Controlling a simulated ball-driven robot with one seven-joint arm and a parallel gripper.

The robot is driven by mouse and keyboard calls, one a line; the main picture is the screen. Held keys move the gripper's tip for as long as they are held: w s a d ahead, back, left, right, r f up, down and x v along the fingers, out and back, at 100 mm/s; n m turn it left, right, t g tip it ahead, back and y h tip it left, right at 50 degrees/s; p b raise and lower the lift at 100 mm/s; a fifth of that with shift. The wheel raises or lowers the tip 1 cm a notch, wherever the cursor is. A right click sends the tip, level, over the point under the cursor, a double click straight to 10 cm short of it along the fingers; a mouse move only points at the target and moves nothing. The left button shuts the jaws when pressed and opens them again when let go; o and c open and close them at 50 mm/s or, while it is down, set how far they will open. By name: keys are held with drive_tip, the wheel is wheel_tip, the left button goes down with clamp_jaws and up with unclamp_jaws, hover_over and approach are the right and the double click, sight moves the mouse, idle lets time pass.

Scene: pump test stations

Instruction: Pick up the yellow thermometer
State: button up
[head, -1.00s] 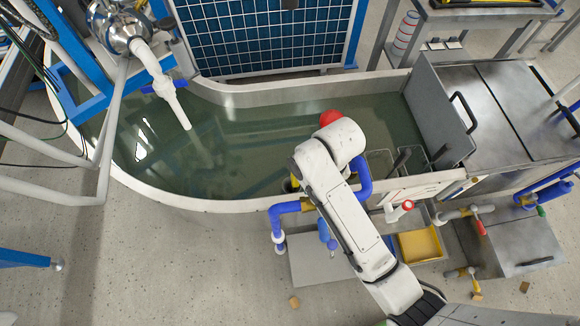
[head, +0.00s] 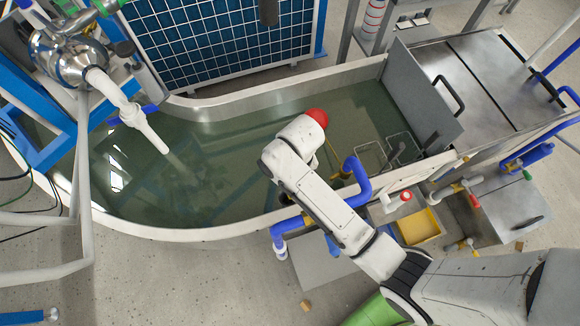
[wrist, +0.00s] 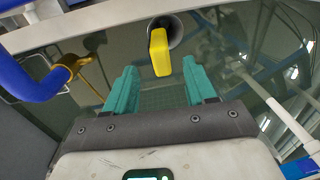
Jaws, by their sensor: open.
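In the wrist view, a yellow block-shaped object (wrist: 160,52), which looks like the thermometer, shows at the top middle. A dark grey round part (wrist: 172,32) sits directly behind it. My gripper (wrist: 160,82) has two teal fingers spread apart, with nothing held between them. In the picture the yellow object is beyond the fingertips and roughly centred in the gap; I cannot tell the distance. In the head view my arm's end is over the water tank, hiding the gripper, and I cannot make out the thermometer.
The water tank (head: 190,235) has a pale rim. A blue pipe (head: 355,190) crosses the rim beside my arm; it also shows in the wrist view (wrist: 30,82), near an orange-yellow fitting (wrist: 68,76). Wire baskets (head: 398,147) and an upright metal panel (head: 425,95) are at the right.

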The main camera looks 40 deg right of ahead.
drive_tip(key=shift+w+a+f, duration=0.1)
drive_tip(key=shift+f, duration=1.2)
drive_tip(key=shift+w+a+f, duration=0.1)
drive_tip(key=shift+f, duration=1.2)
drive_tip(key=shift+s, duration=0.1)
drive_tip(key=shift+c, duration=0.4)
clamp_jaws()
drive_tip(key=shift+r, duration=0.15)
